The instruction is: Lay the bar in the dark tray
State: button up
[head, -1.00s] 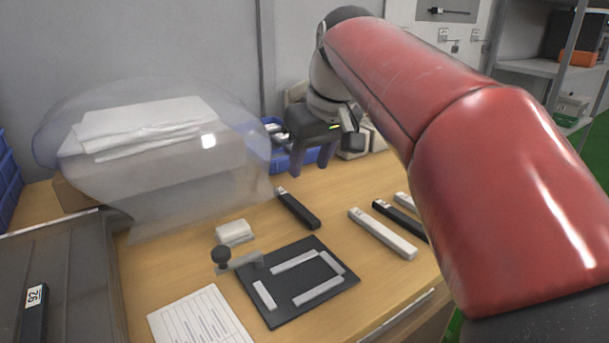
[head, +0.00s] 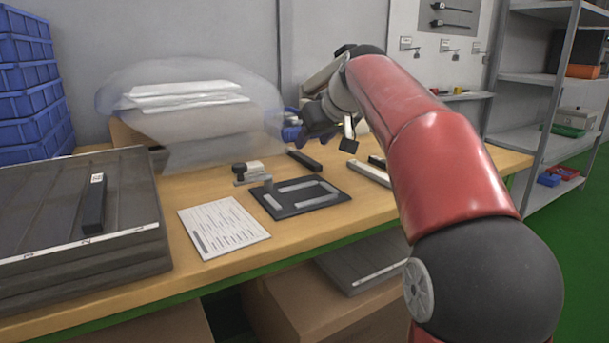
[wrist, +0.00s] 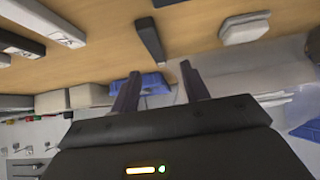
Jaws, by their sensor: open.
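A dark grey tray (head: 135,190) with grooves tops a stack at the left of the head view. A black bar (head: 94,205) with a white label lies in one of its grooves. Another black bar (head: 304,159) lies on the table in front of my gripper; it shows in the wrist view (wrist: 150,38). A pale bar (head: 369,173) and a dark bar (head: 377,161) lie to the right, partly hidden by my arm. My gripper (wrist: 160,70) is open and empty, with its two fingers apart. In the head view it hangs over the table's back.
A dark plate (head: 335,201) with pale strips, a stamp-like knob (head: 239,168) and a printed sheet (head: 222,227) lie mid-table. A clear bulging cover with white sheets (head: 185,93) stands behind. Blue crates (head: 25,75) are stacked at left. Shelves (head: 535,82) stand at right.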

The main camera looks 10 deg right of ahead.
aim_at(302, 155)
jog(key=x, duration=0.7)
jog(key=shift+w+d+b, duration=0.2)
jog(key=shift+d+b, duration=0.05)
jog(key=shift+b, duration=0.05)
grip_shut()
jog(key=shift+r, duration=0.15)
